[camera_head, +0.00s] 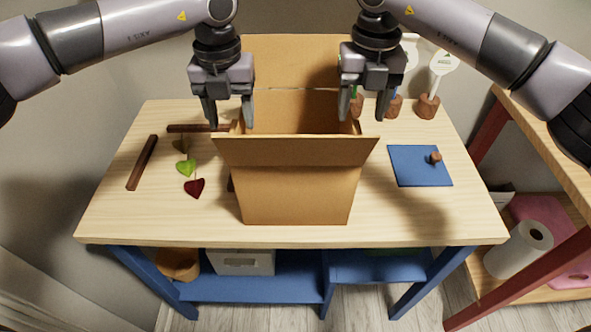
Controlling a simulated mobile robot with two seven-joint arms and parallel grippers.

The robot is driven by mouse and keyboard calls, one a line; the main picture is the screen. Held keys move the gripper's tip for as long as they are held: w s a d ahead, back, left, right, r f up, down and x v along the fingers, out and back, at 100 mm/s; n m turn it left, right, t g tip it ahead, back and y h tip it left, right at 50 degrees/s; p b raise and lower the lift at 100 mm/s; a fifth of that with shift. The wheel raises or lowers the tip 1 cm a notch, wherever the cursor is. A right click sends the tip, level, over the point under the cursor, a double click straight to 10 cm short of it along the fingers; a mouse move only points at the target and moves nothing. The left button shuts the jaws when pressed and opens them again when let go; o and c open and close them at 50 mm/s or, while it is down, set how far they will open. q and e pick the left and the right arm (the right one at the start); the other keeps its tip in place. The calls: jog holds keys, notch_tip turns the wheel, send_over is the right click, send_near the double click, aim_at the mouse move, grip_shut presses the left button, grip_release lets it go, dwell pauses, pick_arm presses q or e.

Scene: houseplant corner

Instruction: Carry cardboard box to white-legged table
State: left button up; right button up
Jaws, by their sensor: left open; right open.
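The cardboard box (295,190) stands upright on a light wood tabletop with blue legs, its top flaps open. My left gripper (231,118) is open at the box's upper left side. My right gripper (361,110) is open at the box's upper right side. Whether either touches the box wall, I cannot tell. Both grippers point down, and the inside of the box is mostly hidden. No white-legged table shows in this view.
The table (440,225) also bears a blue mat (412,165) with a small brown piece, dark brown bars (143,162), leaf shapes (195,187) and plant markers in brown bases (427,106). A red-legged shelf (487,135) with a paper roll (520,250) stands at right.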

aim_at(358, 128)
pick_arm(q)
jog(key=shift+f, duration=2.7)
pick_arm(e)
jog(key=shift+f, duration=2.65)
pick_arm(q)
grip_shut()
pick_arm(e)
grip_shut()
pick_arm(q)
jog(key=shift+r, duration=0.1)
pick_arm(e)
jog(key=shift+r, duration=0.1)
